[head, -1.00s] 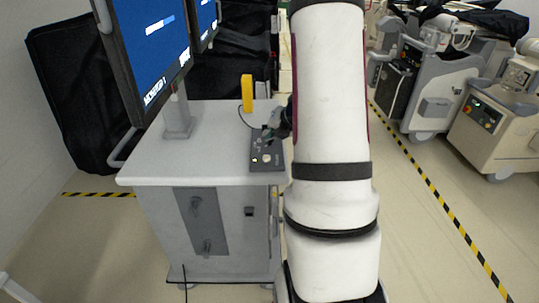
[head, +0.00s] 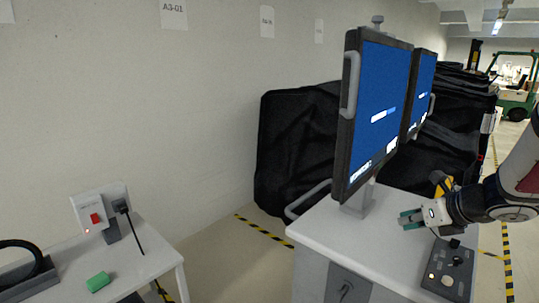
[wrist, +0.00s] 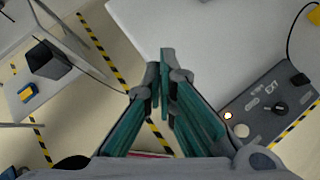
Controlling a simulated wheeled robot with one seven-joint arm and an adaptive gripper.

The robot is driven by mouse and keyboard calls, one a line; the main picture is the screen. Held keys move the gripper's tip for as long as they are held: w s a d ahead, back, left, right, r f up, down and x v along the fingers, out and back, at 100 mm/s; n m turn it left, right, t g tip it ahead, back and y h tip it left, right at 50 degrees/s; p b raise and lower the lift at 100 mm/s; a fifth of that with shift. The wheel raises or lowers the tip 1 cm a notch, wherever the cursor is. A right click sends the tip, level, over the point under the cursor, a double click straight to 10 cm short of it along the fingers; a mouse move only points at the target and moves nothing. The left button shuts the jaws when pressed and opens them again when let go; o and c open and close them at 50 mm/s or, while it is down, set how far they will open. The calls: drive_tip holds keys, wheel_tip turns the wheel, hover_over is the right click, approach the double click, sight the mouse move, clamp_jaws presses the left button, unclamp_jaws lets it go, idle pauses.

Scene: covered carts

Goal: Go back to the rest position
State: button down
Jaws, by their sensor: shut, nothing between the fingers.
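My gripper (head: 408,219) reaches in from the right in the head view, above the white top of the monitor cart (head: 330,232). Its green-padded fingers are together and hold nothing. In the wrist view my gripper (wrist: 163,66) also shows with its fingertips closed. A dark control box (head: 448,270) with knobs lies on the cart top, below and right of my gripper. In the wrist view the control box (wrist: 252,112) is to the right of the fingers, apart from them.
A monitor (head: 375,115) stands on the cart beside my gripper. A yellow object (head: 443,184) is partly hidden behind my arm. A side table (head: 150,240) at left holds a switch box (head: 100,210) and a green block (head: 97,282). Black-covered equipment (head: 295,150) stands behind.

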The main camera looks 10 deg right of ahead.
drive_tip(key=s+a+r+n+g+y, duration=0.1)
drive_tip(key=s+a+r+n, duration=0.3)
drive_tip(key=a+n, duration=0.45)
drive_tip(key=s+a+r+n+g+y, duration=0.1)
drive_tip(key=s+a+r+n+g, duration=0.2)
drive_tip(key=a+n, duration=0.6)
drive_tip(key=s+a+r+n+h, duration=0.1)
drive_tip(key=s+a+n, duration=0.1)
drive_tip(key=s+n, duration=0.5)
drive_tip(key=s+a+r+n+h, duration=0.2)
drive_tip(key=s+n, duration=0.6)
drive_tip(key=n, duration=0.3)
drive_tip(key=shift+s+a+h, duration=0.15)
drive_tip(key=shift+a+h, duration=0.15)
drive_tip(key=shift+a, duration=0.1)
